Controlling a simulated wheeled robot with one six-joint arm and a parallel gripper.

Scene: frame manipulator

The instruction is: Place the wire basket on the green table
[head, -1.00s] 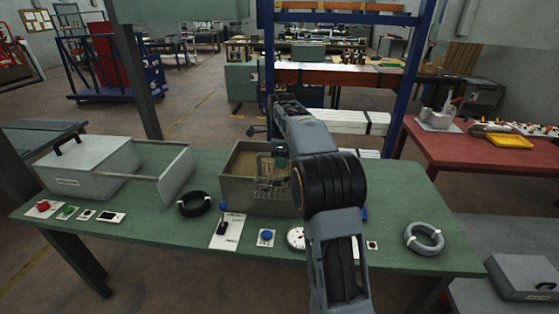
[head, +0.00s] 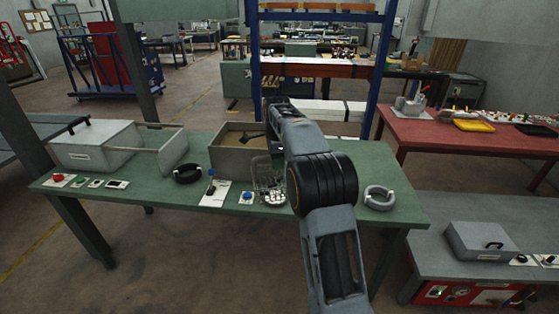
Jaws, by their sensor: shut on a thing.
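The wire basket (head: 262,178) is a small, thin metal mesh basket in the head view, near the front edge of the green table (head: 335,178). My gripper (head: 272,148) is shut on the basket at its upper part. My wrist and arm hide most of the fingers and the basket's right side. The basket appears upright, in front of an open grey box (head: 230,160). Pale round shapes show through its lower mesh. I cannot tell whether its bottom touches the tabletop.
A black cable coil (head: 187,174), a lidded grey case (head: 95,148) and small switches stand left on the green table. A grey coil (head: 379,198) lies at its right end. Bare tabletop lies behind that coil. A red table (head: 470,140) stands at the right.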

